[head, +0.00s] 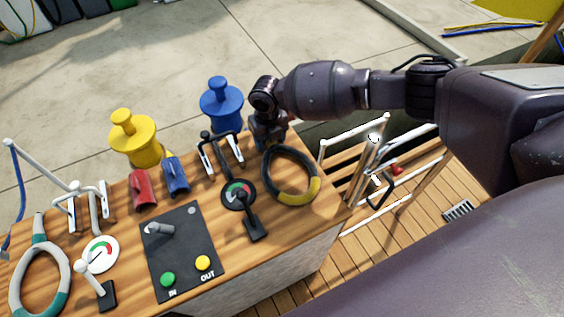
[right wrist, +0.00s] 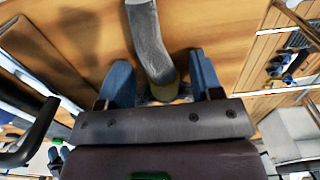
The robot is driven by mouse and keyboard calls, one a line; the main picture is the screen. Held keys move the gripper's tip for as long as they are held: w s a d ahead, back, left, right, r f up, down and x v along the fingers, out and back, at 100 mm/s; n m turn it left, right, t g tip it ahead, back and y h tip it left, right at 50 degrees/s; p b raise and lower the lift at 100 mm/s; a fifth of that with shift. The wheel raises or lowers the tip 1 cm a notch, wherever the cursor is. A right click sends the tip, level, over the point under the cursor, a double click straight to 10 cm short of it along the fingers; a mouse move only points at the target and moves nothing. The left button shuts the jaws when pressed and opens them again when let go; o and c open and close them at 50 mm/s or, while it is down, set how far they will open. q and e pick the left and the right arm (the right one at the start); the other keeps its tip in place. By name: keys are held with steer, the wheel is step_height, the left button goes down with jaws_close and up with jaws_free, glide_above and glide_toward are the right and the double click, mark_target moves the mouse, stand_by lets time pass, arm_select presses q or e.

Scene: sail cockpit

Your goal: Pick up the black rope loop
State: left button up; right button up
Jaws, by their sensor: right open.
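The black rope loop (head: 269,171) lies on the right end of the wooden counter top, black with a yellow section (head: 300,193) at its near side. My right gripper (head: 269,138) is at the loop's far end, pointing down. In the right wrist view, the dark rope (right wrist: 150,42) runs between the two blue-grey fingers (right wrist: 162,78). The fingers are apart, with a gap visible on either side of the rope. Its lower end there is partly hidden by the gripper body. My left gripper is not in view.
A blue winch (head: 222,105) and a black-handled clutch (head: 222,150) stand close left of the gripper. White rails (head: 355,140) rise beyond the counter's right edge. A white-and-teal loop (head: 40,275) lies far left.

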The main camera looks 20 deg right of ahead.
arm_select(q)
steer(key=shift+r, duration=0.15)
arm_select(e)
steer(key=shift+r, duration=0.1)
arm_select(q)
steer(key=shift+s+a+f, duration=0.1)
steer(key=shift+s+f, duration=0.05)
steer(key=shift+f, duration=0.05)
arm_select(e)
jaws_close()
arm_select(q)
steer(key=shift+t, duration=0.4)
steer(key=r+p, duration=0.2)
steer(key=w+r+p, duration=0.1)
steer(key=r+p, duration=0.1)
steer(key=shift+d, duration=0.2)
arm_select(e)
step_height(320, 180, up, 20)
